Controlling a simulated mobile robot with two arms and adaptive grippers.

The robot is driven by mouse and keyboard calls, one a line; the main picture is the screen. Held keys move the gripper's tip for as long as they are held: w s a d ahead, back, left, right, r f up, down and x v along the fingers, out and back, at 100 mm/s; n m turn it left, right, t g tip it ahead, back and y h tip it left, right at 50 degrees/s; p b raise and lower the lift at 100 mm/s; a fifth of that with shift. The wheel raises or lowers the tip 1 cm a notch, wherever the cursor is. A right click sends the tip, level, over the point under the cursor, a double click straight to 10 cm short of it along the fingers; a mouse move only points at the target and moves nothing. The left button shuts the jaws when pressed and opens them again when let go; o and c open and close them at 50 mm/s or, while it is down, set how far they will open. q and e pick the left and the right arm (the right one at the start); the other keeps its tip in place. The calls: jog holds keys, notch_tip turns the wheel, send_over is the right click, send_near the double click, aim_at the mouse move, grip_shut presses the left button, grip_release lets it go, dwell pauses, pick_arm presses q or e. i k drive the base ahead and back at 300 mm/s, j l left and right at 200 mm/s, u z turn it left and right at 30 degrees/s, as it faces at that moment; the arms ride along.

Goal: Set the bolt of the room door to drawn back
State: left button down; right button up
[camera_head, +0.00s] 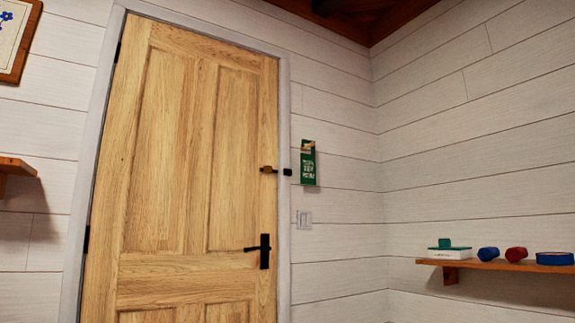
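The room door (195,130) is a pale wooden panelled door, standing closed in its light grey frame (284,225). Its bolt (268,169) is a small brass-coloured and dark fitting near the door's right edge, above the handle. A small black keeper (287,172) sits level with it on the frame. The bolt is too small here to tell whether its bar reaches into the keeper. A black lever handle (264,250) is lower on the door, its lever pointing left. Neither of my grippers is in view.
A wooden shelf (500,265) at right holds several small items. Another shelf (15,166) and a framed picture (14,38) are at left.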

aim_at(267, 169)
jog(key=i+z, duration=0.2)
jog(key=z, duration=0.25)
jog(key=i+j+z, duration=0.15)
jog(key=z, duration=0.3)
